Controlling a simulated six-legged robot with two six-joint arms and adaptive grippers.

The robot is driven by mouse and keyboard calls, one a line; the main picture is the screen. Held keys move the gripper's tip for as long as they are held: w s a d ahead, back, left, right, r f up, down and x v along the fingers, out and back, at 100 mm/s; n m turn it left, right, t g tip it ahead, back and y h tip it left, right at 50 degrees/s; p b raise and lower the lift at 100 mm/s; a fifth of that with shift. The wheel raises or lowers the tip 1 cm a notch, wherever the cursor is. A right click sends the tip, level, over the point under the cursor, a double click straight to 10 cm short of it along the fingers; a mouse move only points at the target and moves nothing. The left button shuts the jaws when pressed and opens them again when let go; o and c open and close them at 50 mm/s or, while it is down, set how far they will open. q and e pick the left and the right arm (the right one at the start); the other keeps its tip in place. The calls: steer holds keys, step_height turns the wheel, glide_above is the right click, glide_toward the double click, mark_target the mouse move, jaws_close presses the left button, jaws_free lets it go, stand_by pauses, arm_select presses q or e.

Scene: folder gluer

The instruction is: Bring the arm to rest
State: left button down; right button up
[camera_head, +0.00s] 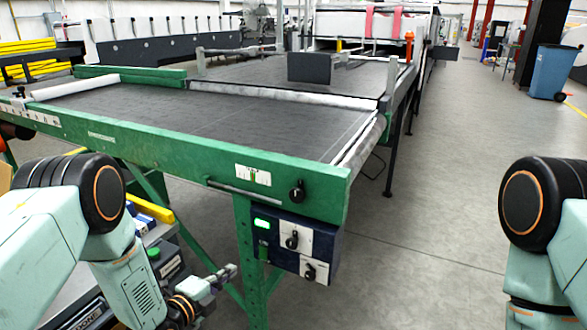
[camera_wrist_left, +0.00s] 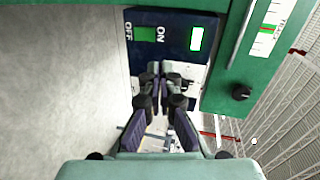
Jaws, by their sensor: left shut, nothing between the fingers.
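My left arm comes in from the left in the head view, and its gripper (camera_head: 217,282) is low, in front of the conveyor's control box (camera_head: 295,247). In the left wrist view the left gripper (camera_wrist_left: 162,80) is shut with nothing between its fingers, pointing at the box. The box carries a lit green display, a green switch and two black knobs on white plates. The wrist view shows the green switch (camera_wrist_left: 145,34) with OFF and ON labels beside it. The fingertips overlap the white plates in that view; I cannot tell whether they touch. My right arm shows at the right edge, its gripper out of frame.
The green-framed conveyor (camera_head: 190,150) fills the middle, with a black knob (camera_head: 297,191) on its side. Below it at left stand dark boxes or cases (camera_head: 165,262). The grey floor (camera_head: 440,200) to the right is clear. A blue bin (camera_head: 553,72) stands far right.

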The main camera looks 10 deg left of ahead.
arm_select(q)
steer(key=s+f+n+g+y, duration=0.2)
steer(key=s+f+n+g, duration=0.25)
steer(key=s+n, duration=0.3)
steer(key=s+f+n+g+y, duration=0.1)
steer(key=s+f+n+g, duration=0.2)
steer(key=s+f+n, duration=0.5)
steer(key=s+r+n+g+y+p, duration=0.1)
steer(key=s+r+n+g, duration=0.2)
steer(key=s, duration=0.9)
steer(key=s+r+n+g+y+p, duration=0.1)
steer(key=s+r+n+g, duration=0.1)
steer(key=s, duration=1)
steer(key=shift+s+a+r+n+g, duration=0.35)
steer(key=shift+n+g, duration=0.3)
steer(key=shift+g, duration=0.3)
